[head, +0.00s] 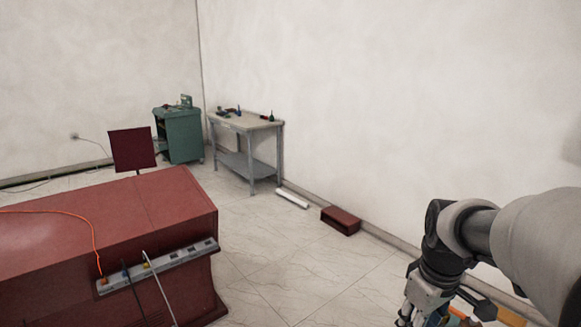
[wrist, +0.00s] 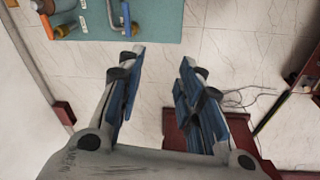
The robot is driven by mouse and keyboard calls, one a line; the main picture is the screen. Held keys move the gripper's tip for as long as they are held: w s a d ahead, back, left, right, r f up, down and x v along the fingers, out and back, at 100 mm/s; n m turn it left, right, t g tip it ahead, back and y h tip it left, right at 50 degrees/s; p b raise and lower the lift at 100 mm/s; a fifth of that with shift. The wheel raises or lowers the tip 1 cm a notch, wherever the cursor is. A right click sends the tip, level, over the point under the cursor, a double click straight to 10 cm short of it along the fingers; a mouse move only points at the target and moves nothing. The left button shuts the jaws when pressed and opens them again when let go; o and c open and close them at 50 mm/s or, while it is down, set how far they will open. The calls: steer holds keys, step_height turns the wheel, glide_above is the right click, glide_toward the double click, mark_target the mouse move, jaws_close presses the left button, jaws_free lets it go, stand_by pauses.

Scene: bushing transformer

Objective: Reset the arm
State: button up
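My arm (head: 480,235) reaches in from the right edge of the head view and bends downward.
A dark red cabinet (head: 130,215) with a power strip (head: 165,262) stands at left. A grey workbench (head: 245,122) and green cabinet (head: 180,135) stand at the back. A brown box (head: 341,220) lies by the wall. A teal surface (wrist: 160,25) holds tools. Mid-floor is clear.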

steer(key=s+a+r+m+t, duration=0.1)
steer(key=s+a+r+m, duration=0.1)
steer(key=s+a, duration=0.3)
steer(key=s+a+r+m+t, duration=0.1)
steer(key=s+a, duration=0.4)
steer(key=s, duration=0.8)
steer(key=shift+s+a+r+m+t, duration=0.15)
steer(key=shift+a+r+m+t, duration=0.3)
steer(key=shift+m, duration=0.55)
